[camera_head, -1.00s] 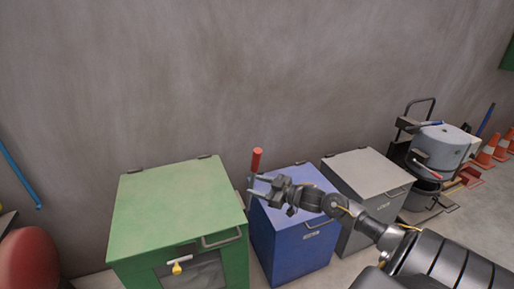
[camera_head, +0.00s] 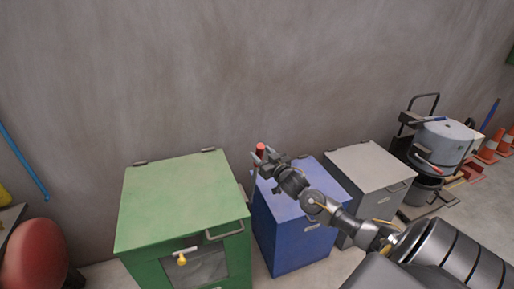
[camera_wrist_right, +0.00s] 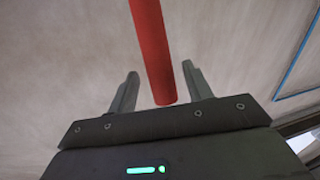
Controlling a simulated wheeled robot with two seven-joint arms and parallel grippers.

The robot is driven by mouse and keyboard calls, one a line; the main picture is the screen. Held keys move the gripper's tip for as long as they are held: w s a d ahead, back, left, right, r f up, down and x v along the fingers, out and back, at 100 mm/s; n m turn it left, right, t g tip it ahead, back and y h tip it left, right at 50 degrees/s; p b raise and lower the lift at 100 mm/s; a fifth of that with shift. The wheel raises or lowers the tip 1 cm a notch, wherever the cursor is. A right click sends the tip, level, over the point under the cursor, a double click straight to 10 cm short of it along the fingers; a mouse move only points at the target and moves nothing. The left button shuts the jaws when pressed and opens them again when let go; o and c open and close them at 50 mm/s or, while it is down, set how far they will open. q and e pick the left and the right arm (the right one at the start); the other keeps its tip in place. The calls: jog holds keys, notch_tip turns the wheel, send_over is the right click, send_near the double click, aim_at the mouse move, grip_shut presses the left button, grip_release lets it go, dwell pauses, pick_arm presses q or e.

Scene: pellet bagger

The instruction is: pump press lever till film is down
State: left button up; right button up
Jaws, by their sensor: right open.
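The press lever's red handle (camera_head: 261,149) stands between the green box (camera_head: 183,199) and the blue box, against the grey wall. Only its upper end shows in the head view; my right gripper hides the lower part. My right gripper (camera_head: 257,162) is open at the red handle. In the right wrist view the handle (camera_wrist_right: 153,50) shows between the two spread fingers (camera_wrist_right: 160,78), with gaps on both sides. The green box has a front window (camera_head: 208,266) with grey material behind it; I cannot tell whether this is the film. My left gripper is out of view.
The blue box (camera_head: 300,240) and a grey box (camera_head: 370,165) stand to the right, under my right arm. A yellow-tipped handle (camera_head: 182,260) is on the green box's front. A red rounded object (camera_head: 35,255) is at lower left. Orange cones (camera_head: 489,145) stand far right.

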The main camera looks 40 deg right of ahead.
jog(key=shift+w+d+p, duration=0.15)
jog(key=shift+w+p, duration=0.05)
jog(key=shift+w, duration=0.8)
jog(key=shift+w+d+p, duration=0.1)
jog(key=shift+w+p, duration=0.05)
jog(key=shift+w, duration=0.85)
jog(key=shift+c, duration=0.2)
grip_shut()
